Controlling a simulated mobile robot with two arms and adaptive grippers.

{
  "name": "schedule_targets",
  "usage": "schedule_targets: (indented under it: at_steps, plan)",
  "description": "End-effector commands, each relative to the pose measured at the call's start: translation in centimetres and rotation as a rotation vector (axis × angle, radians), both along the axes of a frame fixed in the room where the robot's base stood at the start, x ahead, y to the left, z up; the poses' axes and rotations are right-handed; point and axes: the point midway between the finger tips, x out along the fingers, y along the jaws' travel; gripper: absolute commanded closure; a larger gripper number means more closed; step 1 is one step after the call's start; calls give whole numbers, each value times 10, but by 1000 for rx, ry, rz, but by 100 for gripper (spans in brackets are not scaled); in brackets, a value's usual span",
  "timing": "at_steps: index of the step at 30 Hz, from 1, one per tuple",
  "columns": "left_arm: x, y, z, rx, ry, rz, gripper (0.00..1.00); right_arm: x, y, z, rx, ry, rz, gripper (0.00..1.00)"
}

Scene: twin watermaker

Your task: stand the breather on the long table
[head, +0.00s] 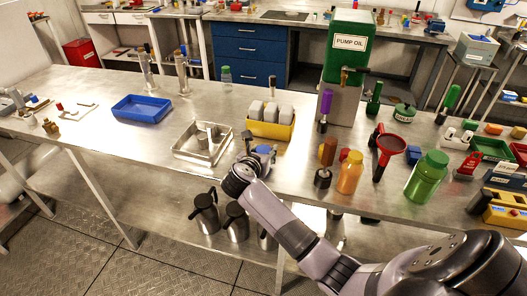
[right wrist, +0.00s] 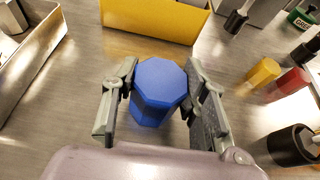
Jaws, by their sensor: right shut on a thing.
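The long table (head: 100,88) is a bare metal bench running across the head view. My right gripper (head: 260,154) is over its front part, just in front of the yellow bin. In the right wrist view the right gripper (right wrist: 160,98) has a finger on each side of a blue eight-sided block (right wrist: 158,90), which I take to be the breather. Its blue top also shows in the head view (head: 264,149). It looks upright. I cannot tell whether its base touches the table. My left gripper is not in view.
The yellow bin (head: 271,131) with grey blocks stands behind the gripper. A metal tray (head: 188,155) is to its left.

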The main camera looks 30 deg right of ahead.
Motion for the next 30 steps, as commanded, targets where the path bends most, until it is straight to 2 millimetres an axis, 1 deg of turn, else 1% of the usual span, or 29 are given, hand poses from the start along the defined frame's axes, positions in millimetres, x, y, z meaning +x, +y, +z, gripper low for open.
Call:
schedule_targets:
  at_steps: [4, 8, 9, 17, 25, 28, 30]
  plan:
    - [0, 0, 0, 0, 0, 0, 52, 0, 0, 0, 1, -1, 0, 88]
    - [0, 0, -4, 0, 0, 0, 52, 0, 1, -5, 2, 0, 1, 88]
    - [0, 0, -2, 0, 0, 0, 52, 0, 0, -3, 2, 0, 1, 57]
    - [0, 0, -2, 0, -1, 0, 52, 0, 0, -3, 0, 0, 0, 40]
    - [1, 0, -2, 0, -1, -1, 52, 0, 0, -2, 0, 0, 0, 40]
    - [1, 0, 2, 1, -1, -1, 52, 0, 0, 4, -2, -1, 0, 40]
    - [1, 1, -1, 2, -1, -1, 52, -4, 7, 2, 4, -1, 3, 40]
